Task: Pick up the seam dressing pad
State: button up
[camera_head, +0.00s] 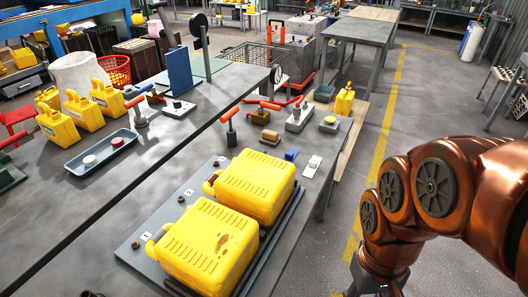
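I cannot tell for sure which item is the seam dressing pad. Small candidates are a brown block (270,137) near the back of the grey workbench, and a round yellow-topped piece (329,122) on a grey base to its right. A white disc (90,160) and a red disc (117,142) lie in a blue-grey tray on the left bench. My copper arm comes in from the right and bends down past the bench's right side. Its end runs out of the bottom edge, so my gripper's fingers are not visible.
Two large yellow jerry cans (207,246) (254,186) lie on the near bench. Red-handled tools (230,129) and toggle-like fixtures (299,117) stand behind them. Smaller yellow cans (57,123) stand on the left bench. Open floor with a yellow line (386,120) lies right of the bench.

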aim_at(269, 138)
jog(key=z, duration=1.35)
jog(key=i, duration=2.35)
jog(key=u, duration=3.85)
jog(key=i, duration=0.55)
